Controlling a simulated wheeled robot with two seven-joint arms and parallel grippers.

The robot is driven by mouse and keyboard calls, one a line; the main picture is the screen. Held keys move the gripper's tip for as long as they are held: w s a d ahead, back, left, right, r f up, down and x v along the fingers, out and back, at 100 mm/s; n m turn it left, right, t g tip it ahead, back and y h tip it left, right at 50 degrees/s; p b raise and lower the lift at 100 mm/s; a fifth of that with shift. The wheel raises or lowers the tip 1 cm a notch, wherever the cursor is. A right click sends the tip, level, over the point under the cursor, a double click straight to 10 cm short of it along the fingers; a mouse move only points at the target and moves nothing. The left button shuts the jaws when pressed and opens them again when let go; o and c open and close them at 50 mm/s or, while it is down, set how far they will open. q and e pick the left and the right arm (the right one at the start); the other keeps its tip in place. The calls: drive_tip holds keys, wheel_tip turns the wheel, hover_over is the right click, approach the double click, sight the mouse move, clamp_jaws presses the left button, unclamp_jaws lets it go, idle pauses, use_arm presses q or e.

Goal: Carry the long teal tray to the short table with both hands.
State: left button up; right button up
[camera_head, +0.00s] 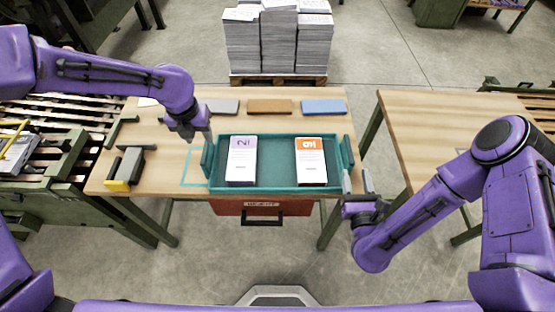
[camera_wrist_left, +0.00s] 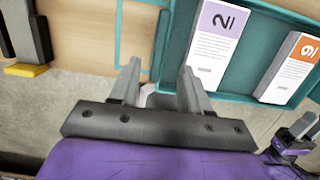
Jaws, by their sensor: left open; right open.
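The long teal tray (camera_head: 275,186) lies on the wooden table (camera_head: 172,160) in front of me, with raised end handles. Two paper stacks stand in it, one with a purple label (camera_head: 242,162) and one with an orange label (camera_head: 311,162). My left gripper (camera_head: 205,138) is open at the tray's left end; in the left wrist view its fingers (camera_wrist_left: 160,86) are spread near the tray's left end wall. Whether they straddle the handle is unclear. My right gripper (camera_head: 356,184) is open beside the tray's right end. A second wooden table (camera_head: 425,125) stands to the right.
Grey (camera_head: 222,106), brown (camera_head: 270,106) and blue (camera_head: 323,106) blocks lie behind the tray. A yellow-ended tool (camera_head: 124,170) lies at left. A red drawer (camera_head: 262,208) hangs below the table front. Paper piles (camera_head: 278,45) stand behind. A floor gap separates the tables.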

sight(205, 149)
use_arm(q)
drive_tip(key=f, duration=0.3)
drive_tip(key=w+f, duration=0.1)
drive_tip(key=f, duration=0.5)
drive_tip(key=shift+w+a+f, duration=0.1)
drive_tip(key=shift+w+f, duration=0.2)
drive_tip(key=shift+f, duration=0.1)
use_arm(e)
drive_tip(key=w, duration=1)
drive_tip(key=shift+a, duration=0.1)
use_arm(q)
clamp_jaws()
use_arm(e)
clamp_jaws()
use_arm(q)
drive_tip(key=shift+r, duration=0.1)
